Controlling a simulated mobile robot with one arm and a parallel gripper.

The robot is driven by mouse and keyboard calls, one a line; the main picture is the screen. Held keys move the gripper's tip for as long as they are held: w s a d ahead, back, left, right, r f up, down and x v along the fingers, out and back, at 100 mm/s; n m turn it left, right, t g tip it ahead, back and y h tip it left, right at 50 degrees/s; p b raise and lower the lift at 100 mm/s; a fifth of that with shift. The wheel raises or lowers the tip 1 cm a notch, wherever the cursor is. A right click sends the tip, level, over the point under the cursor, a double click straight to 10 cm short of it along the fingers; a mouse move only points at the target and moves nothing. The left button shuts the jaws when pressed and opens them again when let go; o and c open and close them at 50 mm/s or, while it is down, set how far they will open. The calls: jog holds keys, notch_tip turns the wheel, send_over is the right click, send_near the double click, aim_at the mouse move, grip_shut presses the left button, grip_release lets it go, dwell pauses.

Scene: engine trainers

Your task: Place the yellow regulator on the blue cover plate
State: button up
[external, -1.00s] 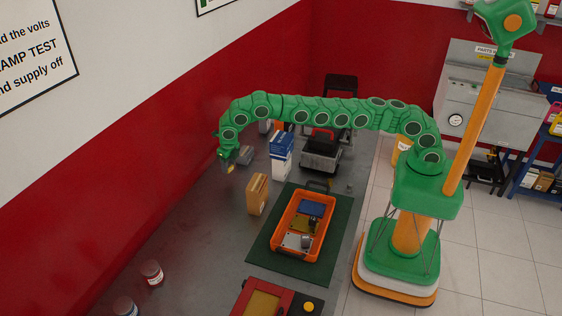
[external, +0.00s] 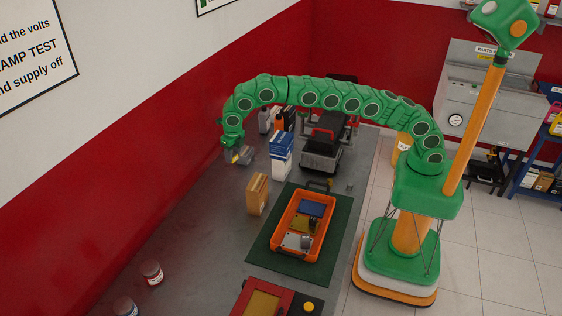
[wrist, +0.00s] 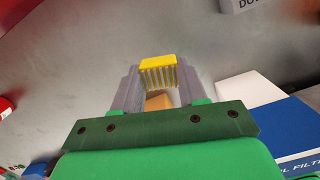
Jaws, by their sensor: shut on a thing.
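The yellow regulator (wrist: 158,64), a small finned block, is between the two grey fingers of my gripper (wrist: 157,78) in the wrist view. My gripper is shut on it. In the external view my gripper (external: 238,157) holds it above the far left part of the bench, left of the blue and white box. The blue cover plate (external: 311,208) lies at the far end of an orange tray (external: 274,235), well to the right of and nearer than my gripper. Nothing is seen resting on the plate's visible face.
The tray stands on a green mat (external: 258,250). A brown box (external: 257,194) and the blue and white box (external: 281,156) stand upright between my gripper and the tray. A dark machine (external: 322,145) stands behind. The bench's left front area is mostly clear, with small jars (external: 152,273).

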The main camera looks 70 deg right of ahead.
jog(key=s+d+r, duration=0.1)
jog(key=s+r, duration=0.2)
jog(key=s, duration=0.5)
jog(key=s+r, duration=0.2)
jog(key=s, duration=0.5)
jog(key=s+d+f+n, duration=0.1)
jog(key=s+d, duration=0.1)
jog(key=s, duration=1.4)
jog(key=s+d+f+n, duration=0.2)
jog(key=s, duration=1.4)
send_near(311, 207)
jog(key=shift+s+d+f, duration=0.3)
jog(key=shift+d+f, duration=0.3)
jog(key=shift+f, duration=0.2)
jog(key=shift+w+a+f, duration=0.45)
jog(key=shift+w+f, duration=0.1)
jog(key=shift+f, duration=1.75)
jog(key=shift+f, duration=0.1)
jog(key=o, duration=1.1)
jog(key=shift+c, duration=0.2)
